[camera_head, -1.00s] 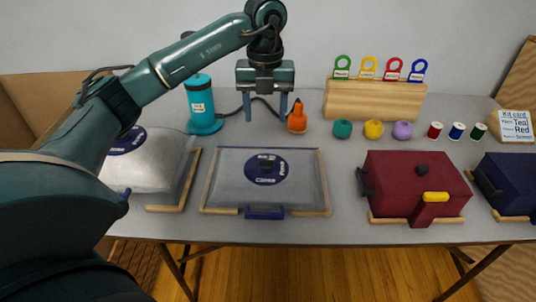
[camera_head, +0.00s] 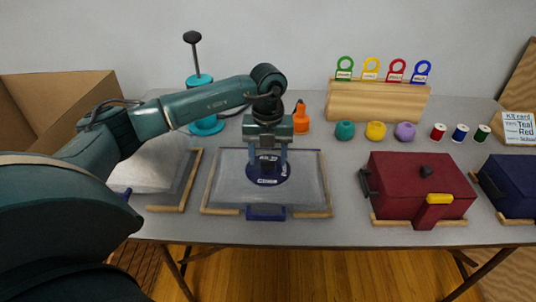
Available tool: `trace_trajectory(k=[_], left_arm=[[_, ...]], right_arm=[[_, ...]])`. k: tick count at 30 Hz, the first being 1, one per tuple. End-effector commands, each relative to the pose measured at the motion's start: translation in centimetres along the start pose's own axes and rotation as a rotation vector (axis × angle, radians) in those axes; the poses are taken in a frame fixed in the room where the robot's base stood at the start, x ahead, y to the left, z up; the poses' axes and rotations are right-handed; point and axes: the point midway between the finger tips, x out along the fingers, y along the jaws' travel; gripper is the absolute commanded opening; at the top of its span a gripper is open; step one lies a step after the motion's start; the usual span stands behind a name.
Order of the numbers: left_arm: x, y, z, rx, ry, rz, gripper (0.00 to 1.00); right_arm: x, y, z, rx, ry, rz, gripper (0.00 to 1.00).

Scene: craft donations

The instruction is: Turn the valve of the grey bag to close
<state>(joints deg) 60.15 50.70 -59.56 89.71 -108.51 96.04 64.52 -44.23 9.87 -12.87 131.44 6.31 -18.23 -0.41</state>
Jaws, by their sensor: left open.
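The grey bag (camera_head: 225,180) lies flat in a wooden corner frame in the middle of the table, with a blue clip at its front edge. Its dark valve (camera_head: 267,167) stands on a round blue label (camera_head: 255,179) with white lettering. My left gripper (camera_head: 268,163) points down over the bag, its two fingers on either side of the valve. It is open; I cannot tell whether the fingers touch the valve. The gripper hides the upper part of the label. My right gripper is not in view.
Another greyish bag (camera_head: 165,172) lies at the left, partly behind my arm. A teal pump (camera_head: 203,108) and orange nozzle (camera_head: 301,120) stand behind. Yarn balls and spools line the back.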

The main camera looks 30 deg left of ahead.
Motion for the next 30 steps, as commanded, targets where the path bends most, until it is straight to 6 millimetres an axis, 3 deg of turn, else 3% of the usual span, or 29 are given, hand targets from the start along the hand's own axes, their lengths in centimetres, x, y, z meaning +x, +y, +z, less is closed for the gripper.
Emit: trace_trajectory(k=[3, 19, 30], left_arm=[[0.00, -0.01, -0.01, 0.000, 0.000, 0.000, 0.55], [-0.03, -0.02, -0.01, 0.000, 0.000, 0.000, 0.11], [-0.04, -0.02, 0.01, 0.062, 0.000, 0.000, 0.11]], right_arm=[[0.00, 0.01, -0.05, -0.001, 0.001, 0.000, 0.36], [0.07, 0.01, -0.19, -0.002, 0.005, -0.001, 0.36], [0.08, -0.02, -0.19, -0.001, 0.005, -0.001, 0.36]])
